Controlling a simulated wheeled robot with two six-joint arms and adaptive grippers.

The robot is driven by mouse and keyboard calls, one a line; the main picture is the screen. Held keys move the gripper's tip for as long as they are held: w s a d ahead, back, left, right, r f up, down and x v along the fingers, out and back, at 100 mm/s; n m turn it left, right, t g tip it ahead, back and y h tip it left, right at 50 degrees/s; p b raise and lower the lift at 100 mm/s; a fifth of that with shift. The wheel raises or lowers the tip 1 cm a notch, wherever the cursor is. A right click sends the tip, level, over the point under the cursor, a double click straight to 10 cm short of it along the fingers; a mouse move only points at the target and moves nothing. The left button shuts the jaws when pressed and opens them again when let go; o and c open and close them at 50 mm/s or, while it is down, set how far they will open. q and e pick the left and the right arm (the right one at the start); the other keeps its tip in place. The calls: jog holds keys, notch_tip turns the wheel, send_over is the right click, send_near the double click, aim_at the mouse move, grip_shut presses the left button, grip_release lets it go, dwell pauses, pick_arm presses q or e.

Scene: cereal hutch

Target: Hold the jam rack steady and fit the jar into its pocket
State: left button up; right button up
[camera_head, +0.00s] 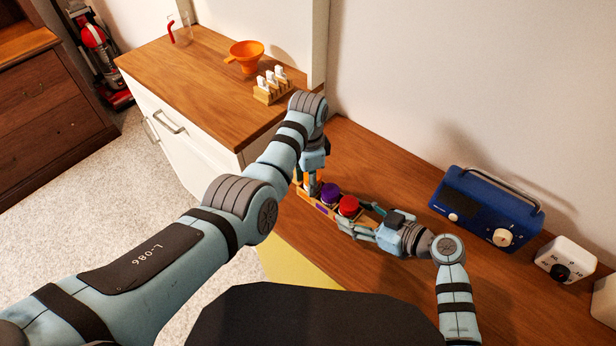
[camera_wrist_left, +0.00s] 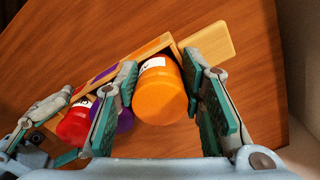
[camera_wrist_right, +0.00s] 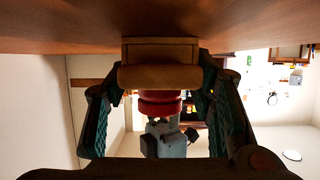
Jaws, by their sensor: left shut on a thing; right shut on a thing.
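The wooden jam rack (camera_head: 322,209) stands on the counter with a purple-lidded jar (camera_head: 330,193) and a red-lidded jar (camera_head: 348,205) in it. My right gripper (camera_head: 362,222) is shut on the rack's end beside the red jar; that end (camera_wrist_right: 160,75) shows between its fingers in the right wrist view. My left gripper (camera_wrist_left: 165,100) is shut on an orange jar (camera_wrist_left: 160,95), upright at the rack's other end, next to the purple jar (camera_wrist_left: 125,120). I cannot tell how deep the orange jar sits in its pocket. My left arm mostly hides it in the head view.
A blue radio (camera_head: 487,208) and a white timer (camera_head: 565,260) stand right of the rack. On the left counter are an orange funnel (camera_head: 245,56), a wooden rack with white pieces (camera_head: 271,88) and a clear jug (camera_head: 183,31). The counter behind the rack is clear.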

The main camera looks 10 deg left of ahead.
dwell(0.3)
pick_arm(q)
jog(key=o, duration=1.3)
notch_tip(320, 180, up, 12)
pick_arm(e)
jog(key=o, duration=1.3)
jog(key=shift+d, duration=0.1)
